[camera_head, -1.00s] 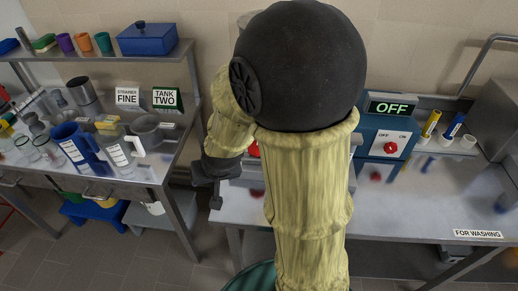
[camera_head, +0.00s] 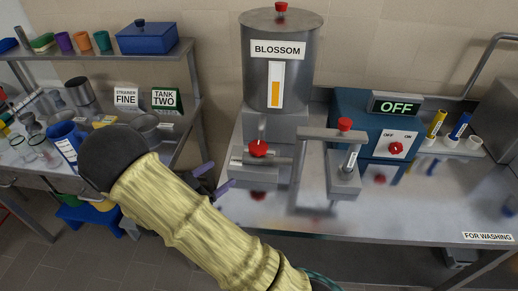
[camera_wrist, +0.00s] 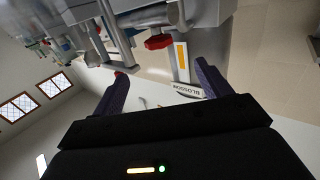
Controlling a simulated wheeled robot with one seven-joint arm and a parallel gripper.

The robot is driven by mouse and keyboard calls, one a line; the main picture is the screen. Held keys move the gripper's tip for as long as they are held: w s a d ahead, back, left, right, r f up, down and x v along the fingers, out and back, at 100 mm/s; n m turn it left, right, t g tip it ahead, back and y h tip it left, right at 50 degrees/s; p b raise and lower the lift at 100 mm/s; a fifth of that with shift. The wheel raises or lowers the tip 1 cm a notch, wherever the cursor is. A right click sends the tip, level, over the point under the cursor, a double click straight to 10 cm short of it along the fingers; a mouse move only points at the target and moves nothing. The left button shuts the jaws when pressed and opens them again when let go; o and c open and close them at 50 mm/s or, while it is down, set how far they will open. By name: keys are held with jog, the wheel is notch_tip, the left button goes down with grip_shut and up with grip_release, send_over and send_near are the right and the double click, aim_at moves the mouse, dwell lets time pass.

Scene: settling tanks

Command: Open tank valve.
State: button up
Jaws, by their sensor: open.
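A steel tank (camera_head: 250,85) labelled BLOSSOM, with an orange level strip, stands on a block at the back of the bench. Its valve's red handle (camera_head: 258,148) sits on a fitting low in front of the tank. My gripper (camera_head: 216,177) is open and empty, its two purple fingers pointing right, a little left of and below the valve, apart from it. In the wrist view, which looks upside down, a red handle (camera_wrist: 158,42) shows beyond and between my open fingers (camera_wrist: 162,88), near the tank's label (camera_wrist: 188,89).
A steel post fitting (camera_head: 343,178) with a red knob and a side arm stands right of the valve. A blue control box (camera_head: 350,110) reading OFF is behind it. The left bench holds jugs and cups (camera_head: 63,137). The right bench front (camera_head: 420,210) is mostly clear.

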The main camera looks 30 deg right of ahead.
jog(key=shift+s+r, duration=0.1)
jog(key=shift+s, duration=0.05)
jog(key=p, duration=0.3)
send_near(265, 143)
jog(key=x, duration=0.5)
jog(key=f+x, duration=0.1)
jog(key=x, duration=0.2)
jog(key=shift+w, duration=0.35)
jog(key=c, duration=1)
